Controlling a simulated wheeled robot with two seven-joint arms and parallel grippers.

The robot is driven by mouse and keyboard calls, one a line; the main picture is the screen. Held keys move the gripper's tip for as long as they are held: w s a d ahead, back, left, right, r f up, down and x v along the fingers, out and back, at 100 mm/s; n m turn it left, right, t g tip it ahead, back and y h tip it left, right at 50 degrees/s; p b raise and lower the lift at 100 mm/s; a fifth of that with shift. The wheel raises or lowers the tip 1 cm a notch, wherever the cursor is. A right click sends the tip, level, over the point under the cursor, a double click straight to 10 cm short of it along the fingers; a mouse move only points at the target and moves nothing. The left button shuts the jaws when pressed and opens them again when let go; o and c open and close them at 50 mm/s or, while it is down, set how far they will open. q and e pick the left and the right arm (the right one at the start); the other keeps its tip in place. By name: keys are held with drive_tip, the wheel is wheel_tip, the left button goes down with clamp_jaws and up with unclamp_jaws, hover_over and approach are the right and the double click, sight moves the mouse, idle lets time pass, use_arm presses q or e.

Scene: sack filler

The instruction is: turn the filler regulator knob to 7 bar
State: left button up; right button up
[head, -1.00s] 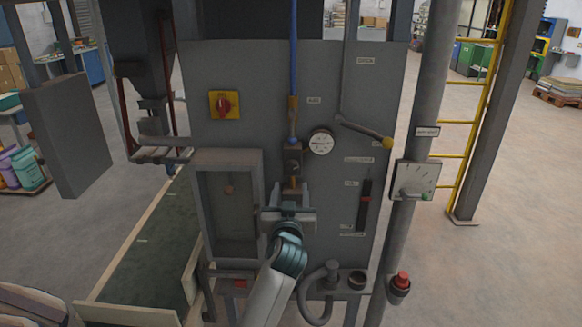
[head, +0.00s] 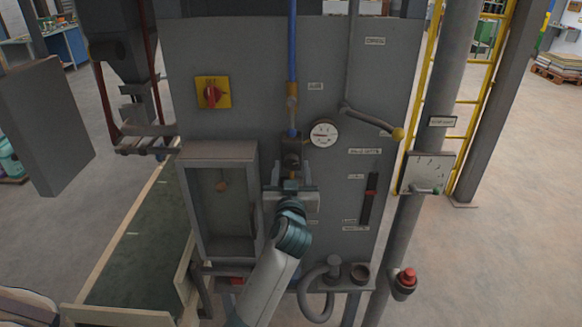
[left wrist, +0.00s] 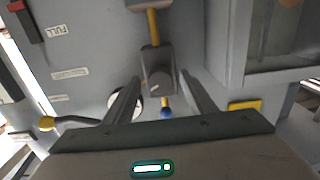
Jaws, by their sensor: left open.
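The filler regulator (head: 291,146) is a small dark block on the grey panel, in line with a blue hose above and a brass pipe below. Its dark knob faces me in the left wrist view (left wrist: 157,82). The round white gauge (head: 324,133) sits just right of the regulator; its reading is too small to tell. My left gripper (head: 291,170) is in front of the regulator, pointing at the panel. In the left wrist view its open fingers (left wrist: 160,88) stand on either side of the knob, with visible gaps. Contact is not seen. My right gripper is not in view.
A red switch on a yellow plate (head: 212,93) is at upper left. A lever with a yellow ball end (head: 397,133) juts out right of the gauge. An open box frame (head: 218,150) stands left of my gripper. A red button (head: 407,276) is at lower right.

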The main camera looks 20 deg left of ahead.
use_arm(q)
drive_tip(key=c, duration=1.1)
drive_tip(key=shift+o, duration=0.2)
